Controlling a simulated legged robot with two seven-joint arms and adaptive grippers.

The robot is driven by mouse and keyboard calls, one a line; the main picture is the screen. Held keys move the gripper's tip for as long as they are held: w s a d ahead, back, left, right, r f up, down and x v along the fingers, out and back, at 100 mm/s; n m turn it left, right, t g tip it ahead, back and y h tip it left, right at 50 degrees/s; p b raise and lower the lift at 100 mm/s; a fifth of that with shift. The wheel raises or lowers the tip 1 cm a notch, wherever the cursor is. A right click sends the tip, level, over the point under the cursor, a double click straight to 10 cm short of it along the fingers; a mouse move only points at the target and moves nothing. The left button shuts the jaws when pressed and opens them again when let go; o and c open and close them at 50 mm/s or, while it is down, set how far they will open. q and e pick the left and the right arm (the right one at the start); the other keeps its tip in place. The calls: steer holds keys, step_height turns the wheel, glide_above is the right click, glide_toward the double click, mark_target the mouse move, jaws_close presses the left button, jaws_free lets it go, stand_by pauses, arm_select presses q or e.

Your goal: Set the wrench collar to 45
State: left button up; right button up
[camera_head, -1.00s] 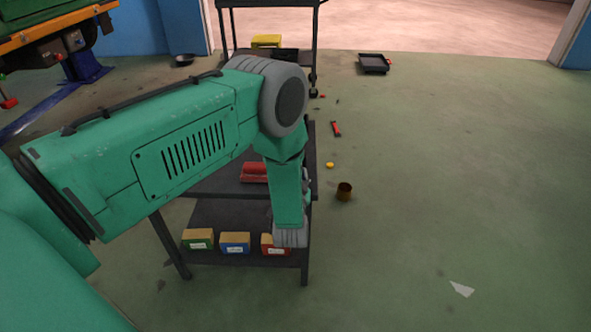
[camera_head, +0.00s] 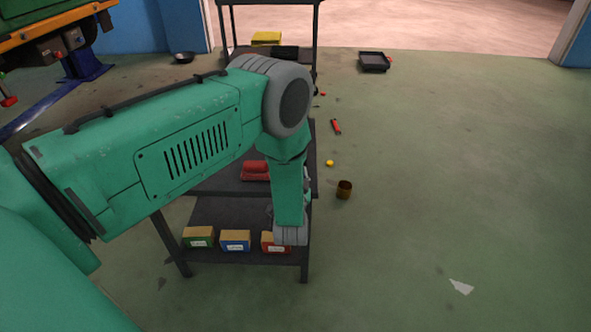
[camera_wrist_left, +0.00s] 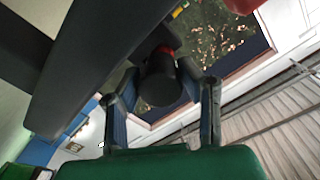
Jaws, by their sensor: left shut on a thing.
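In the left wrist view, a dark round cylinder end with a red band (camera_wrist_left: 161,84) sits between the fingers of my left gripper (camera_wrist_left: 158,72). It looks like the wrench's collar or handle end, but most of the wrench is hidden and no scale or number can be read. The gripper is shut on this part. In the head view my left arm reaches over the cart and hides the gripper and the held part. My right gripper is in neither view.
The dark cart (camera_head: 228,212) has a red object (camera_head: 255,170) on its upper shelf and green, blue and red-fronted boxes below. A brown cup (camera_head: 344,190) and small items lie on the floor to its right. A black tray (camera_head: 373,62) lies farther back. The right floor is mostly clear.

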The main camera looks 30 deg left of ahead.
arm_select(q)
steer(key=shift+f, duration=0.1)
stand_by(0.3)
steer(key=o, duration=1.2)
steer(key=shift+c, duration=0.2)
steer(key=v, duration=1.2)
